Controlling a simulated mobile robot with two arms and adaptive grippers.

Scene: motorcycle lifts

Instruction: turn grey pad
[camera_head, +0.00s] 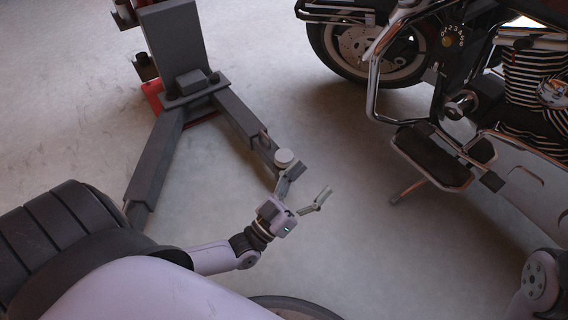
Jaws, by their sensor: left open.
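The round grey pad (284,157) sits at the end of the right-hand dark arm (243,120) of the lift, in the middle of the head view. My left gripper (311,180) is just below and to the right of the pad, its two fingers spread wide with nothing between them. One finger overlaps the lower edge of the pad in the picture; I cannot tell whether it touches. The tip of the lift arm under the pad is partly hidden by this finger. My right gripper is out of view.
The lift's grey column (176,45) stands on a red base at the upper left, with a second dark arm (155,165) reaching down-left. A motorcycle (440,90) with chrome bars and a footboard (432,157) fills the right. The concrete floor between is clear.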

